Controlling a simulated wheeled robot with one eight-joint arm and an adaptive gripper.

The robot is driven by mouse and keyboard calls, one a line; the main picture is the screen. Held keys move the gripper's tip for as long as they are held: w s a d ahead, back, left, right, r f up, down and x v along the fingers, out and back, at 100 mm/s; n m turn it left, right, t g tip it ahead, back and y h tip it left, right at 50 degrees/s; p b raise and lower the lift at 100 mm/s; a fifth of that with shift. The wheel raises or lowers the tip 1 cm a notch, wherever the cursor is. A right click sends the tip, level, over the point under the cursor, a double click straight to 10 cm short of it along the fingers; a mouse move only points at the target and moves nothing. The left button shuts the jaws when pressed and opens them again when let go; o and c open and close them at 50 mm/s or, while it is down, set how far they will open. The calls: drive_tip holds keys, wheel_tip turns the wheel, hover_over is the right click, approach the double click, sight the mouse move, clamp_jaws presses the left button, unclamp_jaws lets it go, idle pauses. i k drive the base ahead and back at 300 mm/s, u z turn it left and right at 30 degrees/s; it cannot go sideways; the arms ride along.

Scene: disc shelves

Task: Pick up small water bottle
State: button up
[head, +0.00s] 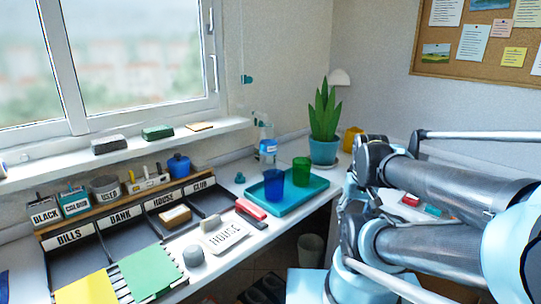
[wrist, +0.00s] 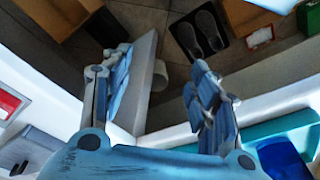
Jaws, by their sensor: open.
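The small water bottle (head: 267,150), clear with a blue label, stands upright on the desk near the back corner by the window sill. It is behind the teal tray (head: 262,193) and left of the potted plant (head: 323,125). I do not see the bottle in the wrist view. My gripper (wrist: 160,62) is open in the wrist view, with nothing between its fingers and the floor below. It is apart from the bottle; in the head view my arm is at the right and I cannot make out the fingers clearly.
A blue cup (head: 274,184) and a green cup (head: 301,171) stand on the tray, close in front of the bottle. A labelled sorter (head: 122,243) fills the left of the desk. Slippers (wrist: 200,33) lie on the floor, and a bin (head: 311,249) stands below the desk.

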sight(268, 142)
drive_tip(key=u, duration=0.95)
drive_tip(key=k, duration=1.1)
drive_tip(key=z, duration=0.95)
drive_tip(key=i, duration=1)
